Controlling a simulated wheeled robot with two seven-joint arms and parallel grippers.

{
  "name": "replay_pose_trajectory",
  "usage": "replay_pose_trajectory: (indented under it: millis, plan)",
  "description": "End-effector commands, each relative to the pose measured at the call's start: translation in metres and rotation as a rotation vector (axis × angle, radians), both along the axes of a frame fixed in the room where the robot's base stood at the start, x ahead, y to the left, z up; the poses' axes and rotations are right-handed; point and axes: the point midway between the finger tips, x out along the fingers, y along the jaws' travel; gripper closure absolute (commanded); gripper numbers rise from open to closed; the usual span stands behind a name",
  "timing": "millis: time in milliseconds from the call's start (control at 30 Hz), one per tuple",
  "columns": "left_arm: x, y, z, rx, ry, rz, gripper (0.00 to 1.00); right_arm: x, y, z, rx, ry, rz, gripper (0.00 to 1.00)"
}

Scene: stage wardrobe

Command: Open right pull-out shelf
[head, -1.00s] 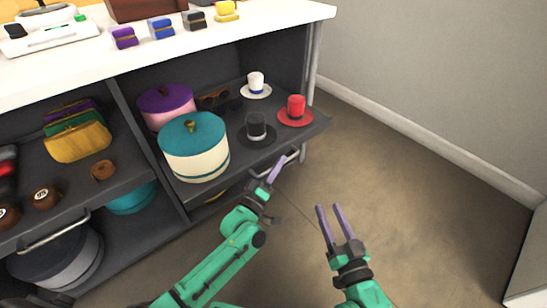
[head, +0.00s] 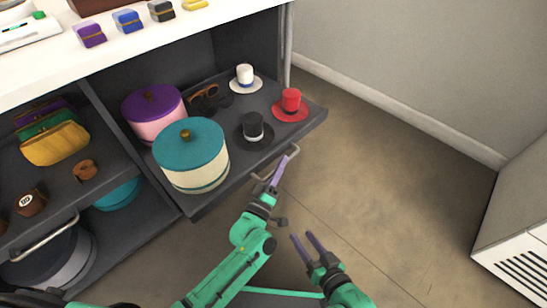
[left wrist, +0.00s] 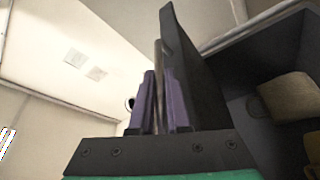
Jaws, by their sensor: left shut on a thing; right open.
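The right pull-out shelf (head: 232,182) is out past the counter, its outer corner well beyond the cabinet leg. Its metal bar handle (head: 294,151) runs along the front edge. My left gripper (head: 280,168) is shut on this handle. In the left wrist view, the purple fingers (left wrist: 160,105) close around the thin bar (left wrist: 158,62), beside the dark shelf front (left wrist: 193,75). My right gripper (head: 306,240) is open and empty, over the floor below the shelf. The shelf carries a teal-lidded hatbox (head: 192,160), a purple-lidded hatbox (head: 154,112) and small white, black and red hats (head: 291,102).
The white counter (head: 60,65) is above. Floor (head: 390,190) right of the shelf is clear; a white vented unit (head: 520,250) stands at far right.

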Motion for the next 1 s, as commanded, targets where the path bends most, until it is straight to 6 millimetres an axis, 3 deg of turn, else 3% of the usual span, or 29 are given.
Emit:
replay_pose_trajectory:
  millis: [200,567,600,667,1000]
  plan:
    - [-0.0109,-0.0119,-0.0020,0.001,0.006,-0.001,1.00,0.0003,0.0002,0.0068,-0.004,0.005,0.004,0.50]
    - [-0.0120,-0.0132,-0.0025,0.002,0.005,0.000,1.00,-0.0001,-0.0008,0.0056,-0.008,0.010,0.006,0.50]
    - [-0.0120,-0.0132,-0.0025,0.002,0.005,0.000,0.81,0.0000,-0.0008,0.0058,-0.008,0.010,0.005,0.50]
    - [-0.0119,-0.0131,-0.0024,0.002,0.005,0.000,0.58,0.0001,-0.0010,0.0059,-0.009,0.008,0.005,0.50]
    - [-0.0113,-0.0133,-0.0012,0.001,0.001,0.000,0.55,0.0003,-0.0016,0.0062,-0.010,0.006,0.005,0.50]
